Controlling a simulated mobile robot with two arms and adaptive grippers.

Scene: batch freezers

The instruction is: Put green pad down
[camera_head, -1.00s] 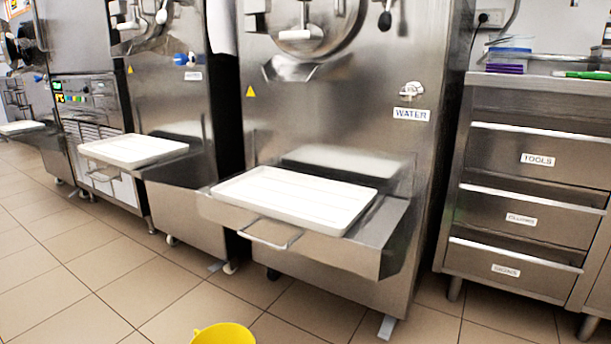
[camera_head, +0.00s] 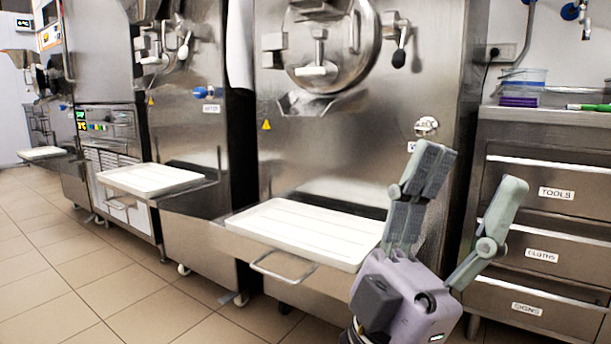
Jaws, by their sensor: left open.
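My left gripper (camera_head: 472,170) is raised at the lower right, in front of the large freezer and the drawer unit. Its two fingers are spread wide and point up, with nothing seen between them. A thin bright green object (camera_head: 590,107) lies on the counter at the right edge; it is cut off by the picture edge, and I cannot tell whether it is the green pad. No other green pad shows. My gripper is apart from this object, to its lower left. My right gripper is not in view.
A steel batch freezer (camera_head: 330,130) stands in the middle with a white tray (camera_head: 300,232) on its front shelf. Another white tray (camera_head: 150,179) is further left. A steel drawer unit (camera_head: 550,215) stands right, with a purple container (camera_head: 519,101) on top. Tiled floor (camera_head: 60,270) is clear at left.

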